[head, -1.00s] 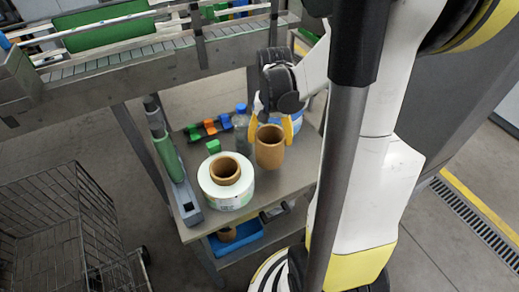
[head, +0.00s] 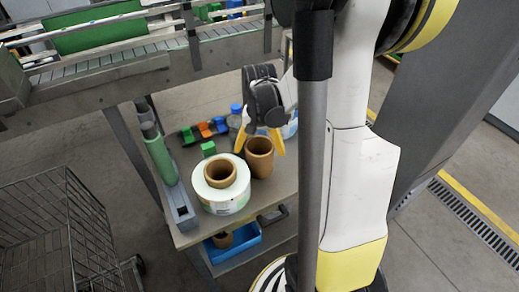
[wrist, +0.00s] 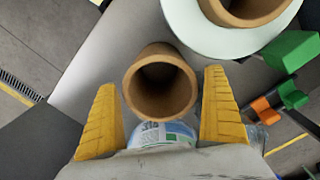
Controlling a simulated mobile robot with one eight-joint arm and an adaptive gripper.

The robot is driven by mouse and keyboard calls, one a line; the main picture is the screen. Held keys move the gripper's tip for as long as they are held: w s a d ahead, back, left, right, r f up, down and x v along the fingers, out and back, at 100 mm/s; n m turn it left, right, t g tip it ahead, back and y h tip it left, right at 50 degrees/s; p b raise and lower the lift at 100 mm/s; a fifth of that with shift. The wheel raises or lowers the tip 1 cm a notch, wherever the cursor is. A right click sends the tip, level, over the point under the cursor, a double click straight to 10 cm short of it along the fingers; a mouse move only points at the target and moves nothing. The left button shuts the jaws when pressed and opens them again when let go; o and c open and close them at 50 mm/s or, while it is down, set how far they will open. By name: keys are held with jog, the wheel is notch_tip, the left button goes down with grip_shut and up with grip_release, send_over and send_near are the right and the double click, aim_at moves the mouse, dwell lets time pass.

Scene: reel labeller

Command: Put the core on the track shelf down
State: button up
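The core is a brown cardboard tube (head: 261,166), upright with its open end up, and appears to stand on the grey shelf top (head: 262,195), just right of and behind a white label reel. In the wrist view the core (wrist: 160,107) lies between the two yellow fingers, with a gap visible at each fingertip. My gripper (head: 260,146) is open around the top of the core, pointing down at it. It also shows in the wrist view (wrist: 160,95). The core's foot is partly hidden in the wrist view.
The white reel (head: 228,203) with its own brown core (head: 220,178) is close beside the core. Green (head: 208,149), orange and blue small pieces and a clear bottle are behind. A green-grey device (head: 162,160) lines the left edge. A blue bin (head: 238,243) is below.

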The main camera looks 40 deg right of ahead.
jog(key=shift+r, duration=0.15)
notch_tip(320, 180, up, 12)
jog(key=p, duration=0.5)
jog(key=s+a+r+n+t, duration=0.2)
jog(key=a+r+n+t, duration=0.1)
jog(key=a, duration=0.7)
jog(key=s+a+r+n+t, duration=0.3)
jog(key=a+r+n+t, duration=0.1)
jog(key=a, duration=0.6)
jog(key=shift+s+r+n, duration=0.35)
jog(key=shift+r+n, duration=0.2)
jog(key=shift+n, duration=0.65)
jog(key=shift+f, duration=0.1)
